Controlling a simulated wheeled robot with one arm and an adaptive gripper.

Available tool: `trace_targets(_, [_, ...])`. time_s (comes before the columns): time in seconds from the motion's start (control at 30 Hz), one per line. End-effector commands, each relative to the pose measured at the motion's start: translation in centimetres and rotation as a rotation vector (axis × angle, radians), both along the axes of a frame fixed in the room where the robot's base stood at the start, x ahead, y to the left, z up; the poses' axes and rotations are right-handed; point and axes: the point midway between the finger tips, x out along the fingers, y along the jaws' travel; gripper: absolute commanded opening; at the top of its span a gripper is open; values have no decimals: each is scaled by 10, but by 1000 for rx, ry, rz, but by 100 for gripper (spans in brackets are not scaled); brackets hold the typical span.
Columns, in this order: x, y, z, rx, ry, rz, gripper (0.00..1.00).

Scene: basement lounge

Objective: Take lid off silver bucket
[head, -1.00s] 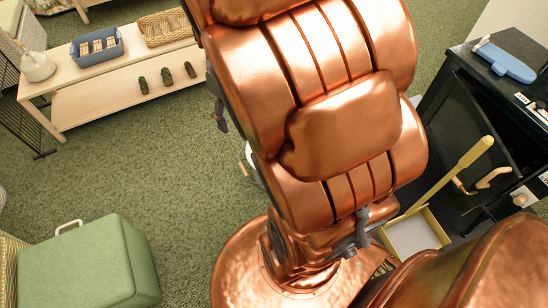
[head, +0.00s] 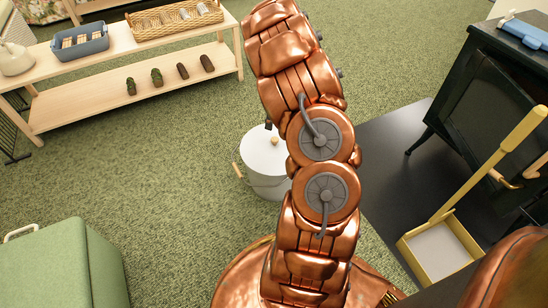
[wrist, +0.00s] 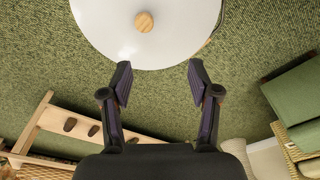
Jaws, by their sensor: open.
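The silver bucket (head: 268,186) stands upright on the green carpet in the head view, left of my arm, which hides its right side. Its pale round lid (head: 257,152) is on top, with a small wooden knob (head: 274,141). In the wrist view the lid (wrist: 110,22) fills the top of the picture, with the knob (wrist: 144,22) near the upper middle. My gripper (wrist: 160,82) is open and empty. Its two dark fingers are apart and point toward the lid, with the knob beyond the fingertips. My arm mostly hides the gripper in the head view.
A low wooden shelf (head: 110,90) with a blue basket (head: 80,43) and a wicker tray (head: 178,22) stands at upper left. A green ottoman (head: 65,265) is at lower left. A black stove (head: 480,85) and a yellow dustpan (head: 440,250) are at right. Carpet left of the bucket is clear.

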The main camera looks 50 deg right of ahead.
Motion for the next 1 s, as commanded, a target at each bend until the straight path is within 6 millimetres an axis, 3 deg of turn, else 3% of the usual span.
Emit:
trace_targets(0.03, [0, -7, -27, 7, -6, 12, 61])
trace_targets(0.13, [2, -17, -47, 8, -23, 40, 61])
trace_targets(1.0, [11, -23, -130, 10, -37, 60, 61])
